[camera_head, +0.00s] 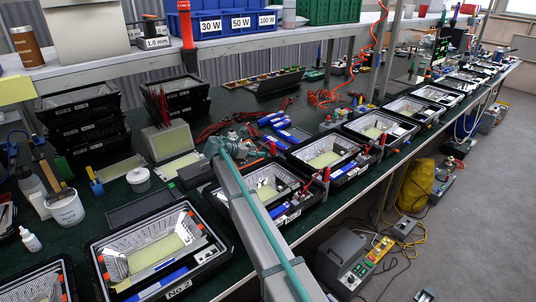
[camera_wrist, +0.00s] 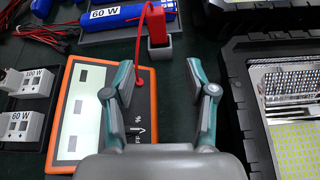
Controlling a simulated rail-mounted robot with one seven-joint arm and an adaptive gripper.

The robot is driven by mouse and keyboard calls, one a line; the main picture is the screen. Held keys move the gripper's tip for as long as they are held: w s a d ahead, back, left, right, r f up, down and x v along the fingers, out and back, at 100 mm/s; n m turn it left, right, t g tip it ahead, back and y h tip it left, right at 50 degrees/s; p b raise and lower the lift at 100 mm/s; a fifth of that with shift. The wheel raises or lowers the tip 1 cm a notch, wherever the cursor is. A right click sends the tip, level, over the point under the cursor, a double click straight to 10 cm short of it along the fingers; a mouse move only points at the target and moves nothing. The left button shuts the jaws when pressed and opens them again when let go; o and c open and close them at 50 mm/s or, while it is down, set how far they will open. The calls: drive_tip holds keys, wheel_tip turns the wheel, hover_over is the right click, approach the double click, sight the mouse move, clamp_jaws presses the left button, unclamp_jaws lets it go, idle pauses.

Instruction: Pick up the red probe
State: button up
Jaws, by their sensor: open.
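The red probe (camera_wrist: 157,24) stands in a small grey holder (camera_wrist: 161,50) at the top middle of the wrist view. A red lead loops from it down to an orange-framed meter (camera_wrist: 64,115). My gripper (camera_wrist: 162,72) is open and empty. Its two teal-and-grey fingers point toward the probe, which lies beyond the fingertips and roughly in line with the gap between them. The right finger partly covers the dark mat. In the head view my gripper (camera_head: 226,143) is over the middle of the bench, and I cannot make out this probe clearly there.
A black floodlight housing (camera_wrist: 245,110) lies close to the right finger in the wrist view. A blue 60 W block (camera_wrist: 115,14) lies left of the probe. White 100 W and 60 W parts (camera_wrist: 25,122) sit at the far left.

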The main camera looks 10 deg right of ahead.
sight(271, 150)
drive_tip(key=shift+w+d+r+n+h, duration=0.15)
drive_tip(key=shift+w+d+n+h, duration=0.1)
drive_tip(key=shift+n+h, duration=0.15)
drive_tip(key=p+x, duration=0.1)
drive_tip(key=x, duration=0.9)
drive_tip(key=shift+w+d, duration=0.1)
drive_tip(key=shift+w, duration=0.1)
clamp_jaws()
